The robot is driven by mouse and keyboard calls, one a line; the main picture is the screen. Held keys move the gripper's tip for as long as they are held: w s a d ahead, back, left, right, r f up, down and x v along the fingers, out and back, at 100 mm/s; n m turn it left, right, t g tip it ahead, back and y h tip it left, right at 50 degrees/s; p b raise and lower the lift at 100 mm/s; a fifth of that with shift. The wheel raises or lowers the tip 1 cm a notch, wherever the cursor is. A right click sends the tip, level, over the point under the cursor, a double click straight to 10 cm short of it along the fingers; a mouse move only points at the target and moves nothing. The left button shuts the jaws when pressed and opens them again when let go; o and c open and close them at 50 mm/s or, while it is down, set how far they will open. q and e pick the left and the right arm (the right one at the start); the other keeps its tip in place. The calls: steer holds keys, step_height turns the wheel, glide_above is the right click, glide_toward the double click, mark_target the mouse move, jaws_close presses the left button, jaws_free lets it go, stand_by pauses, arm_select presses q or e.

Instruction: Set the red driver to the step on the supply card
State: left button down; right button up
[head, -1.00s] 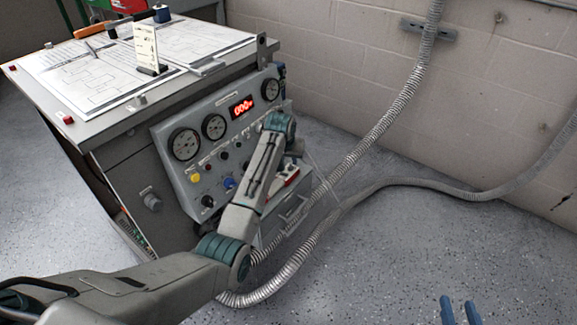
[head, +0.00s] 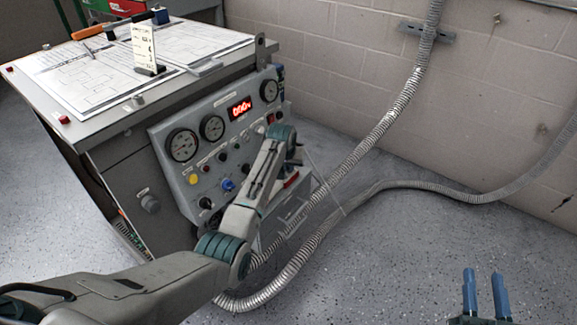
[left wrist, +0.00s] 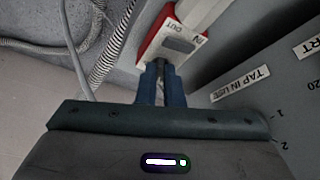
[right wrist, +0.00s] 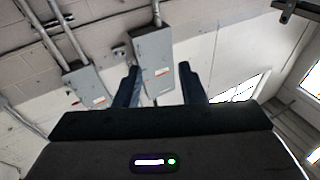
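The supply card (head: 143,46) stands upright in a dark holder on the bench top; its print is too small to read surely. In the left wrist view a red-edged white block (left wrist: 178,40) marked IN and OUT, with a grey patch, is at my left fingertips; I cannot tell if it is the red driver. A bit of red (head: 291,181) shows by the panel in the head view. My left gripper (left wrist: 161,68) has its fingers almost together against or just before the block, with something dark between the tips. My right gripper (head: 485,278) is open and empty.
The bench panel (head: 230,150) carries gauges, knobs and a red display. A plate labelled TAP IN USE (left wrist: 241,85) with step numbers is right of my left fingers. Ribbed conduits (head: 375,140) cross the floor and wall. Open floor (head: 400,255) lies to the right.

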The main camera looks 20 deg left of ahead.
arm_select(q)
steer(key=shift+r, duration=0.1)
steer(key=shift+a+m+p, duration=0.1)
steer(key=shift+m+p, duration=0.4)
steer(key=shift+p, duration=0.4)
steer(key=shift+a+m+h+p, duration=0.15)
steer(key=shift+m+h+p, duration=0.35)
steer(key=shift+m+p, duration=0.5)
arm_select(e)
steer(key=s+f+g, duration=0.4)
steer(key=f+g, duration=0.1)
steer(key=f, duration=0.2)
steer(key=s+a+f+g, duration=0.1)
steer(key=s+f+g, duration=0.4)
steer(key=f+g, duration=0.1)
steer(key=shift+a+f, duration=0.15)
steer(key=shift+f, duration=0.6)
arm_select(q)
steer(key=c, duration=1.6)
jaws_free()
steer(key=shift+o, duration=0.2)
